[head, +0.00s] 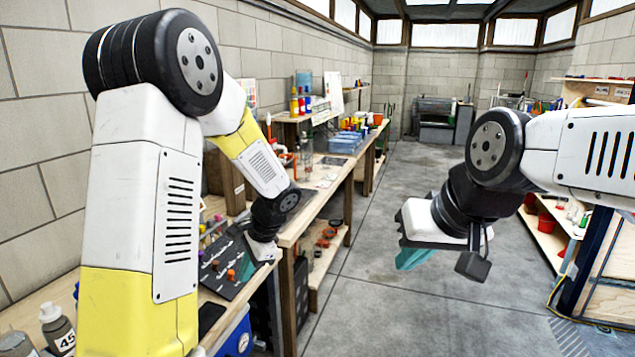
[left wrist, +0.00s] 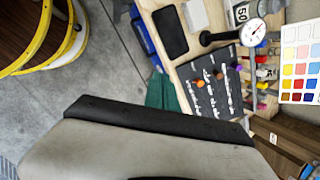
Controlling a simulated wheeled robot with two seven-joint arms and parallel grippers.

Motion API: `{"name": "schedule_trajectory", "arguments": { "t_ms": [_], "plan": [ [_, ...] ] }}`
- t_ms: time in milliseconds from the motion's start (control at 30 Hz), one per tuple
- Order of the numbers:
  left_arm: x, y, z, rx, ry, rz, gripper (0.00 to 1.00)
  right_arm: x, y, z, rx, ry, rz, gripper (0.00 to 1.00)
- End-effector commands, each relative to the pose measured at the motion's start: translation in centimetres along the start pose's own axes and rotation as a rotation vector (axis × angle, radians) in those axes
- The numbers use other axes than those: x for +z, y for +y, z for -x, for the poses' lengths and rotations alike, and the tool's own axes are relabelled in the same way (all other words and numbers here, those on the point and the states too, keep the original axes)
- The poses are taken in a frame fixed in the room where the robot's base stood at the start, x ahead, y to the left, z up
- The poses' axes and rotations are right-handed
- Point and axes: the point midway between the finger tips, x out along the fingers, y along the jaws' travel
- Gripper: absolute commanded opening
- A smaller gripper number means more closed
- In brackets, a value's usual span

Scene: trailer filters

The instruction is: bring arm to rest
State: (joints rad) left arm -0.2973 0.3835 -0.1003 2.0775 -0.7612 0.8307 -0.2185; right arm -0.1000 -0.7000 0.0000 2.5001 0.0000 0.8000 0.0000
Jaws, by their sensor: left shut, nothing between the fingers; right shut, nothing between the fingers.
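My left arm comes in from the left, bends at a high elbow and hangs down over the workbench. My left gripper (head: 246,268), with teal fingers, is shut and empty just above or beside the dark panel on the bench; the exact gap is unclear. Its teal fingers also show in the left wrist view (left wrist: 164,92), behind the grey and black gripper body. My right arm comes in from the right. My right gripper (head: 411,259) is shut and empty over the open floor, its teal fingers partly hidden by the gripper body.
The dark panel (left wrist: 222,108) carries several small coloured parts. A round dial gauge (left wrist: 246,34) and a colour chart (left wrist: 299,57) are near it. The wooden bench (head: 318,201) runs along the left wall. Shelves with red bins (head: 547,224) stand at right. The floor (head: 375,310) between is clear.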

Motion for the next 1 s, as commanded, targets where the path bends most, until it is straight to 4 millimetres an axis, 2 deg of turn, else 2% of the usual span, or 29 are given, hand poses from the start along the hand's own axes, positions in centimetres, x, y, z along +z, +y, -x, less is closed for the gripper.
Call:
{"name": "schedule_trajectory", "arguments": {
  "t_ms": [33,200,500,733,1000],
  "plan": [
    [1.4,0.2,2.1,0.014,0.044,0.081,0.0,0.0,0.0,0.0,0.0,0.0,0.0,0.0],
    [5.3,2.1,7.6,0.082,0.185,0.335,0.0,0.0,0.0,0.0,0.0,0.0,0.0,0.0],
    [10.9,7.3,15.8,0.206,0.455,0.737,0.0,0.0,0.0,0.0,0.0,0.0,0.0,0.0],
    [13.2,11.1,19.4,0.286,0.623,0.944,0.0,0.0,0.0,0.0,0.0,0.0,0.0,0.0],
    [13.7,12.3,20.4,0.314,0.678,1.003,0.0,0.0,0.0,0.0,0.0,0.0,0.0,0.0]
  ]
}}
